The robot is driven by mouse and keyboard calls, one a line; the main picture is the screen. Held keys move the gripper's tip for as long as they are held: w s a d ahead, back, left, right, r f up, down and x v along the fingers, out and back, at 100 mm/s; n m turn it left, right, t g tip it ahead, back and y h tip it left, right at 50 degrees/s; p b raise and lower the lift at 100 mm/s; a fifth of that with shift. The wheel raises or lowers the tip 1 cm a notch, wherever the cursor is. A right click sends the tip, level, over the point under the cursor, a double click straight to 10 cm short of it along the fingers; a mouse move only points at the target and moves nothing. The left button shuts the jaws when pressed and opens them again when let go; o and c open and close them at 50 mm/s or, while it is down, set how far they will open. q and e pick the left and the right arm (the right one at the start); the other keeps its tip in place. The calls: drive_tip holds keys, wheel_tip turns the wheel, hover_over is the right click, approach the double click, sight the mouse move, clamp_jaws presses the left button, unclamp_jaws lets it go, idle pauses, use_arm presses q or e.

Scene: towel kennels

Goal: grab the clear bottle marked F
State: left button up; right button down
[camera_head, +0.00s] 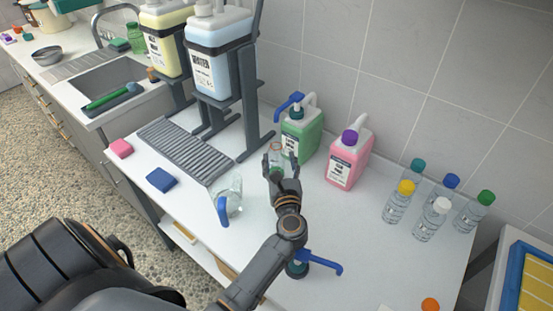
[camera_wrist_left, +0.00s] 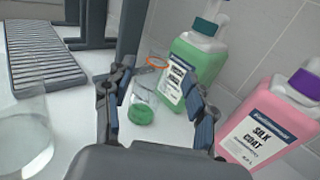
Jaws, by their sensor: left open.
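A small clear bottle with green liquid at its bottom and an orange ring at its mouth (camera_wrist_left: 143,108) stands on the counter; in the head view it shows at my left gripper's fingertips (camera_head: 278,160). I cannot read an F on it. My left gripper (camera_wrist_left: 160,100) is open, and the bottle appears between its two fingers with no visible grip. Several clear bottles with coloured caps stand at the right, including a yellow-capped one (camera_head: 398,203) and a white-capped one (camera_head: 430,222); their markings are too small to read. My right gripper is not in view.
A green jug (camera_head: 300,137) and a pink jug (camera_head: 346,165) stand behind the gripper. A clear vessel with a blue part (camera_head: 231,200) is at its left. A blue-handled pump (camera_head: 320,262) is near my arm. A grey ribbed rack (camera_head: 187,150) lies farther left.

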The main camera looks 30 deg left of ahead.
sight(277, 147)
use_arm(q)
drive_tip(key=shift+x, duration=1.15)
drive_tip(key=shift+w+a+r+p, duration=0.1)
drive_tip(key=shift+w+a+p, duration=0.25)
drive_tip(key=shift+w+p, duration=0.1)
drive_tip(key=p+x, duration=0.1)
drive_tip(key=x, duration=0.2)
drive_tip(key=shift+w+a, duration=0.2)
drive_tip(key=shift+w+a+f, duration=0.25)
drive_tip(key=shift+w, duration=0.05)
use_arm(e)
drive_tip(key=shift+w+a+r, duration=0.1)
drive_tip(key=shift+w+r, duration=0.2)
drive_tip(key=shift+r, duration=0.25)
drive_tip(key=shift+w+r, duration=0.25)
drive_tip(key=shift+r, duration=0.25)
use_arm(q)
clamp_jaws()
drive_tip(key=shift+r, duration=0.15)
